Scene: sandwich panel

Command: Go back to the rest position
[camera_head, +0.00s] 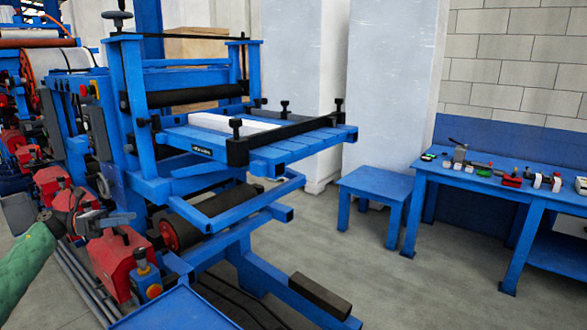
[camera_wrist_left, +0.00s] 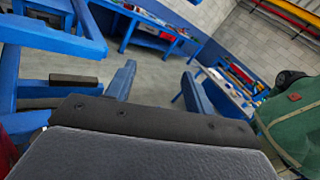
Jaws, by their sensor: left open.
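My left gripper (camera_head: 108,222) is at the lower left of the head view, at the end of my green-sleeved arm, in front of the red motor housings of the blue machine. In the left wrist view its two blue fingers (camera_wrist_left: 158,85) stand well apart with nothing between them. Only floor and furniture show beyond the fingers. The blue panel machine (camera_head: 130,95) fills the left and middle of the head view. A white panel (camera_head: 225,122) lies on its slatted feed table (camera_head: 310,143). My right gripper is in neither view.
Red motor housings (camera_head: 115,262) sit close to my left gripper. A blue tray edge (camera_head: 185,310) is at the bottom. A blue stool (camera_head: 375,183) and a blue workbench (camera_head: 490,188) with several small tools stand at the right. Grey floor (camera_head: 400,290) is clear at the lower right.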

